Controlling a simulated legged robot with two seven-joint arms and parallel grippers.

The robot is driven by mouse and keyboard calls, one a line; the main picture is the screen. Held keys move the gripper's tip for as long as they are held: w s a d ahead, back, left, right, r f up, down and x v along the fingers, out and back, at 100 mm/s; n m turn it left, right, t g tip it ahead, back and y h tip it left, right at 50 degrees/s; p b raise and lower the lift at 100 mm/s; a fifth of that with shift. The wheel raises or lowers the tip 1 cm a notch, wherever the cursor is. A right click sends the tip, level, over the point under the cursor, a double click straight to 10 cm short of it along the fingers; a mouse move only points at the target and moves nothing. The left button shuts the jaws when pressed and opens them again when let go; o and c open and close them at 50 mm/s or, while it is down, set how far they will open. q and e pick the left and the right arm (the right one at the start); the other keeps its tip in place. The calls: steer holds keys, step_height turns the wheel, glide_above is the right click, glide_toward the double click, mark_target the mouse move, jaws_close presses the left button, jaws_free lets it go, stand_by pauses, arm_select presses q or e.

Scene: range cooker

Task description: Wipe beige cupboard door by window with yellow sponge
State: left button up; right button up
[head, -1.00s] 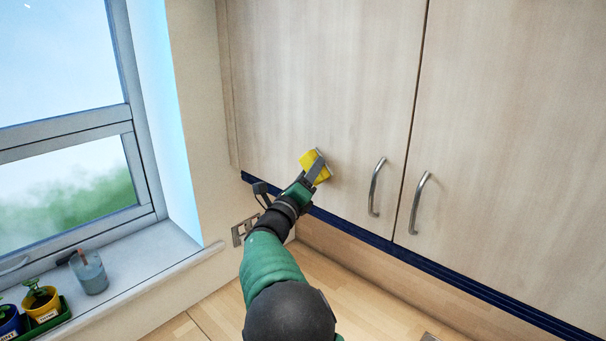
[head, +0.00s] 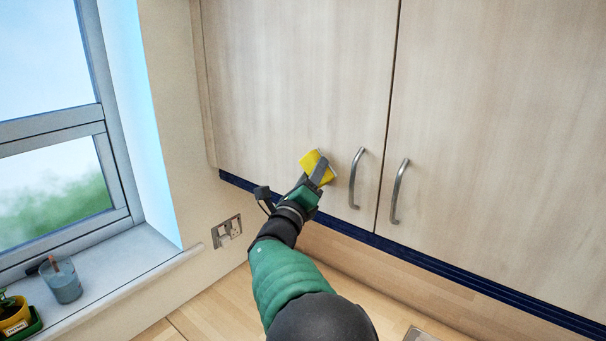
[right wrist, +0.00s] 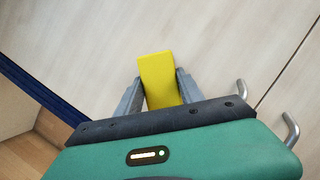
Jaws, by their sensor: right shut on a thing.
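The beige cupboard door (head: 290,75) by the window (head: 50,120) is closed and fills the upper middle of the head view. My right gripper (head: 319,168) is shut on the yellow sponge (head: 310,160), low on this door and just left of its metal handle (head: 356,178). In the right wrist view the sponge (right wrist: 158,78) sticks out between the two grey fingers, in front of the pale door (right wrist: 90,40). The sponge appears to be at the door's surface, but I cannot tell if it presses on it. My left gripper is not in view.
A second beige door (head: 500,120) with its own handle (head: 398,190) is to the right. A wall socket (head: 227,231) is below left. The wooden worktop (head: 215,300) below is largely clear.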

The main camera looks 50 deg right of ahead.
steer(key=shift+w+r+p, duration=0.25)
steer(key=shift+w+p, duration=0.6)
steer(key=shift+w, duration=0.1)
steer(key=shift+w+a+f, duration=0.1)
steer(key=shift+w+f, duration=0.05)
steer(key=shift+w, duration=0.35)
steer(key=shift+w+a+r+p, duration=0.1)
steer(key=shift+w+p, duration=0.4)
steer(key=shift+w, duration=0.2)
steer(key=shift+w+a+r+p, duration=0.1)
steer(key=shift+w+p, duration=0.35)
steer(key=shift+w, duration=0.2)
steer(key=shift+w+f, duration=0.15)
steer(key=shift+w, duration=0.25)
steer(key=shift+w+p, duration=1.05)
steer(key=shift+w, duration=0.15)
steer(key=shift+w+a, duration=0.1)
steer(key=shift+w, duration=0.25)
steer(key=shift+w+f, duration=0.1)
steer(key=shift+w, duration=0.1)
